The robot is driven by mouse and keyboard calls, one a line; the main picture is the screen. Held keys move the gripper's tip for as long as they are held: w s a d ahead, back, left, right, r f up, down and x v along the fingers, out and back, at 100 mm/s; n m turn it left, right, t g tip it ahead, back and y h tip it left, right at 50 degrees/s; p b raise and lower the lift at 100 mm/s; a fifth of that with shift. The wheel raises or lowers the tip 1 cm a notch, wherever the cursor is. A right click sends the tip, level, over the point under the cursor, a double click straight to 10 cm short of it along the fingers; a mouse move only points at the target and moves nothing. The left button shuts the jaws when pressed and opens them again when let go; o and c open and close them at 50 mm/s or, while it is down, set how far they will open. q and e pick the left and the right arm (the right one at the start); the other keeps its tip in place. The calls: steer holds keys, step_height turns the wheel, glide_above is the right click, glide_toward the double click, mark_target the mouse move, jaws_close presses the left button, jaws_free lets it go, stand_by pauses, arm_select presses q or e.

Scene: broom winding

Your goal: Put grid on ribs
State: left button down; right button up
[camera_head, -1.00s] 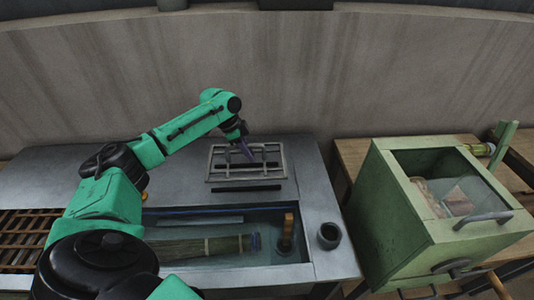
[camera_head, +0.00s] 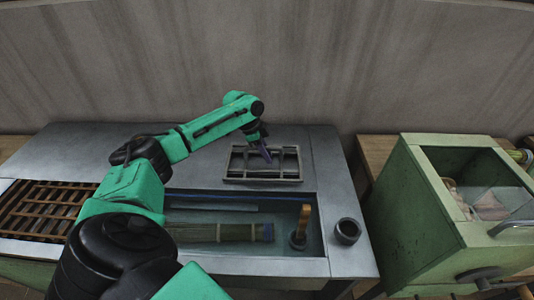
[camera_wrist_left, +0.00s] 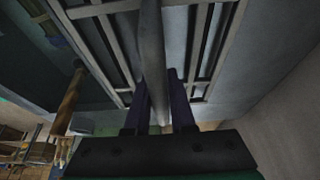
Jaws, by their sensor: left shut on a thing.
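The grey metal grid (camera_head: 232,163) is at the back right of the grey metal table. Dark strips, which look like the ribs (camera_head: 262,175), show through its openings and lie within its outline. My left gripper (camera_head: 266,158), with purple fingers, is shut on the middle bar of the grid. In the left wrist view the fingers (camera_wrist_left: 160,98) stand on both sides of the round grey bar (camera_wrist_left: 152,45), with dark strips behind the grid. I cannot tell whether the grid rests fully on the ribs. My right gripper is not in view.
In front of the grid is a water basin (camera_head: 285,256) with a straw bundle (camera_head: 222,232) and a wooden-handled tool (camera_head: 303,222). A dark cup (camera_head: 347,231) stands right of it. A rusty grate (camera_head: 42,208) is left, a green box (camera_head: 412,215) right.

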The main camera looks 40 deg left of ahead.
arm_select(q)
steer(key=shift+r, duration=0.1)
steer(key=c, duration=0.7)
jaws_free()
steer(key=shift+s, duration=0.1)
steer(key=b+v, duration=0.1)
steer(key=v, duration=1.3)
step_height(320, 180, up, 7)
steer(key=p, duration=0.7)
steer(key=shift+r, duration=0.25)
